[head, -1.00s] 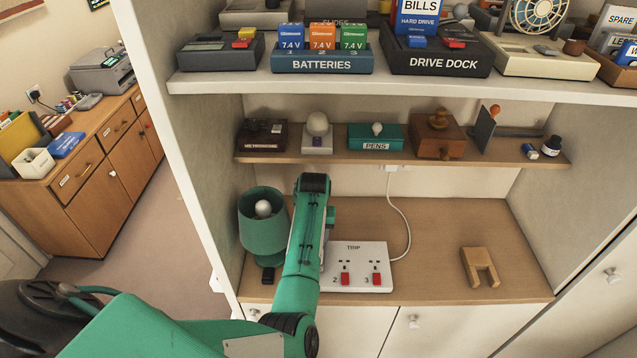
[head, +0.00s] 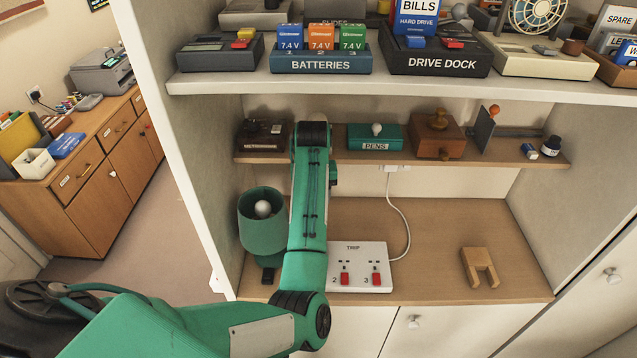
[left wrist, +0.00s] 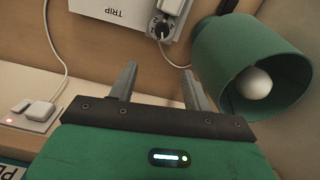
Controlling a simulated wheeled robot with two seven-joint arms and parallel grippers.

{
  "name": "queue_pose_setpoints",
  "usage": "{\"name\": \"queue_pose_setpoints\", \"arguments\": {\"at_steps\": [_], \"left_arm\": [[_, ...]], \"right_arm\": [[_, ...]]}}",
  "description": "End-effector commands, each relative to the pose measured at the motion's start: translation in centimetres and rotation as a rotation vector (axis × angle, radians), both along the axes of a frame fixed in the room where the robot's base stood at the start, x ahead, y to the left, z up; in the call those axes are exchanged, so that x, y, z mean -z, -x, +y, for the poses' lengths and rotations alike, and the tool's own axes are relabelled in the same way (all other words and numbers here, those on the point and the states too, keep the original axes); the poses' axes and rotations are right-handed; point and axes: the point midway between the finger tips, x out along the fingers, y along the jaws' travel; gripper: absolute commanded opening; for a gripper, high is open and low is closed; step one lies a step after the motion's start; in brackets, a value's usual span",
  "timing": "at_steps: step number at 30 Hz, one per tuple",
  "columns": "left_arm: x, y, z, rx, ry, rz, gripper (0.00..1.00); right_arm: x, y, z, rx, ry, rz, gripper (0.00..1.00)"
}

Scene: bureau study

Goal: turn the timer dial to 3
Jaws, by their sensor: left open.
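A dark round dial (left wrist: 161,29) on a pale mount sits beside the white TRIP panel (left wrist: 108,12) in the left wrist view. In the head view my left arm hides the dial. The TRIP panel (head: 372,265) there shows red switches marked 2 and 3. My left gripper (left wrist: 160,82) is open, its two fingers pointing toward the dial with a gap between them and nothing held. The dial lies past the fingertips, roughly in line with the gap; I cannot read its setting. My right gripper is in neither view.
A green lamp (head: 264,222) stands just left of my arm and looms right of the fingers in the left wrist view (left wrist: 245,60). A white cable (head: 402,222) runs to a wall socket (head: 393,168). A wooden stand (head: 480,267) lies right, with clear desktop (head: 437,235) between.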

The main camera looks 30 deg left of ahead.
Motion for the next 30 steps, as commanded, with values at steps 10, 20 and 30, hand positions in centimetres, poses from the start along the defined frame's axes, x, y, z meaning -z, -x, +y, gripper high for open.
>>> {"name": "queue_pose_setpoints", "arguments": {"at_steps": [10,20,30], "left_arm": [[-2.1,-1.9,0.5,0.285,-0.042,-0.082,0.5],[-2.4,-2.2,0.0,0.485,-0.059,-0.092,0.5],[-2.4,-2.2,-0.2,0.519,-0.058,-0.092,0.5]], "right_arm": [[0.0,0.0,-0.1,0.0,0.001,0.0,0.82],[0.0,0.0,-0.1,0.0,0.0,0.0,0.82],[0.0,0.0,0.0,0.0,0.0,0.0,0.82]]}}
